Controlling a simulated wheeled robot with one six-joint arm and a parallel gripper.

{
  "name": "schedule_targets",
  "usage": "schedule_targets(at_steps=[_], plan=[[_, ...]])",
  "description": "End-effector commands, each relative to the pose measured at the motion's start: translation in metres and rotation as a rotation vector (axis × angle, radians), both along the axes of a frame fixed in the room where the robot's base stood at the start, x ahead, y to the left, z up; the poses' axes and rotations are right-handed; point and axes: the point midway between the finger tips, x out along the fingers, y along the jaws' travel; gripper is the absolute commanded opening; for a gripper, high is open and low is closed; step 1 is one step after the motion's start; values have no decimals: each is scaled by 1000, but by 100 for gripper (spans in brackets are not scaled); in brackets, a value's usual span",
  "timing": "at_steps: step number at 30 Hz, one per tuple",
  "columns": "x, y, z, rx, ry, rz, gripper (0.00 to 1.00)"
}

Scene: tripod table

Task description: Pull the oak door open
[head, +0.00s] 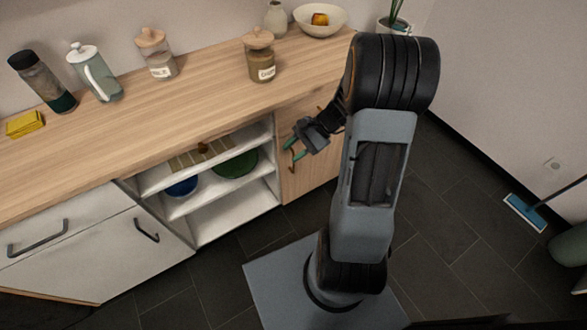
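The oak door (310,178) is the wood-coloured front at the right end of the cabinet, under the counter. It looks closed, though my arm hides its right part. My gripper (291,149) is in front of the door's upper left part, pointing left. Its two green-tipped fingers are apart, so it looks open. A small copper-coloured piece (292,164) shows by the lower finger; it may be part of the door's handle. The gripper covers much of this area, and I cannot tell whether the fingers touch or surround a handle.
Open shelves (215,208) with a green bowl (236,164) and a blue bowl (183,187) are left of the door. White fronts (90,245) with dark handles lie further left. Jars and bottles stand on the counter (190,105).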

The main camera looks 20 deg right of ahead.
Motion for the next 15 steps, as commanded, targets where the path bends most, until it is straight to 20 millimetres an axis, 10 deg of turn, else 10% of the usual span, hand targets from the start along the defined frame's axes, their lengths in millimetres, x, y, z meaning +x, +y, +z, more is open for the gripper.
schedule_targets(at_steps=[1,6,15], plan=[[8,-16,-44,106,53,-113,35],[30,-66,-124,414,137,-453,35],[31,-134,-220,744,159,-841,35]])
